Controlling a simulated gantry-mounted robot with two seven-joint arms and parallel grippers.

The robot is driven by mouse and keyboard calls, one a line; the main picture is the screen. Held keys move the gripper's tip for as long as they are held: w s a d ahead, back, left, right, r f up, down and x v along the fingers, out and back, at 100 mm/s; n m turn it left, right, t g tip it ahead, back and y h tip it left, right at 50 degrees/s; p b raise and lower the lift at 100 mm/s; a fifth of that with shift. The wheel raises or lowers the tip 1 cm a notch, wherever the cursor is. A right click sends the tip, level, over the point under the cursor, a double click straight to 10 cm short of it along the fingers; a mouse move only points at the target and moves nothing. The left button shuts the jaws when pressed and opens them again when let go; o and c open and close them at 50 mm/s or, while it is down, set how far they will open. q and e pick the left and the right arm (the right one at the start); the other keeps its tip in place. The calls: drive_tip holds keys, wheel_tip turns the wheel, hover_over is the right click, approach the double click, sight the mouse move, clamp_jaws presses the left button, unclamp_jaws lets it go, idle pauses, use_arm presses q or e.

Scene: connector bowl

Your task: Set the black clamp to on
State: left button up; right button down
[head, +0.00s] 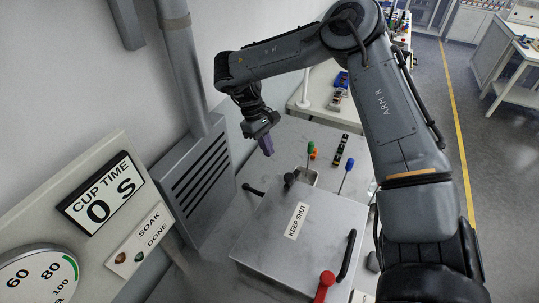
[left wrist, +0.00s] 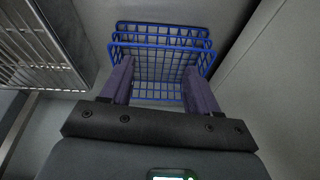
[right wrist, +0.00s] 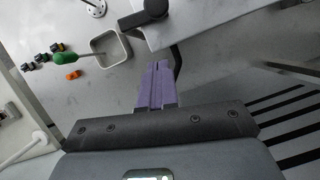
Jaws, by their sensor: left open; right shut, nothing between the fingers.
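A grey metal box with a lid labelled KEEP SHUT (head: 300,222) stands below my right arm in the head view. A black lever (head: 252,190) sticks out at its back left edge and may be the black clamp; its setting cannot be told. It also shows as a black bar (right wrist: 178,62) beside the fingers in the right wrist view. My right gripper (head: 267,149) is shut and empty, pointing down above and beyond the lever, apart from it in the head view. My left gripper (left wrist: 157,82) is open in the left wrist view, facing a blue wire basket (left wrist: 160,42).
The lid has a black knob (head: 289,180) and a black handle (head: 347,255). Behind are a small grey bowl (right wrist: 110,48), screwdrivers and small connectors. A CUP TIME panel (head: 98,205) stands left.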

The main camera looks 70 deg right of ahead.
sight(293, 176)
wheel_tip(293, 176, up, 5)
drive_tip(key=w+d+m+p, duration=0.2)
drive_tip(key=p, duration=0.2)
drive_tip(key=shift+y, duration=0.4)
drive_tip(key=b+x, duration=0.1)
drive_tip(key=x, duration=0.2)
drive_tip(key=s+b+x, duration=0.1)
drive_tip(key=b+x, duration=0.1)
drive_tip(key=x, duration=0.1)
drive_tip(key=a+r+b+x, duration=0.1)
drive_tip(key=x, duration=0.3)
drive_tip(key=shift+s+a+f+b, duration=0.1)
drive_tip(key=shift+s+b, duration=0.25)
drive_tip(key=shift+s, duration=0.05)
drive_tip(key=shift+s+a+f+p, duration=0.15)
drive_tip(key=shift+s+a+p, duration=0.2)
drive_tip(key=shift+s, duration=0.25)
use_arm(q)
drive_tip(key=shift+r, duration=0.5)
drive_tip(key=shift+d, duration=0.1)
use_arm(e)
drive_tip(key=shift+s+n, duration=0.1)
drive_tip(key=shift+n, duration=0.2)
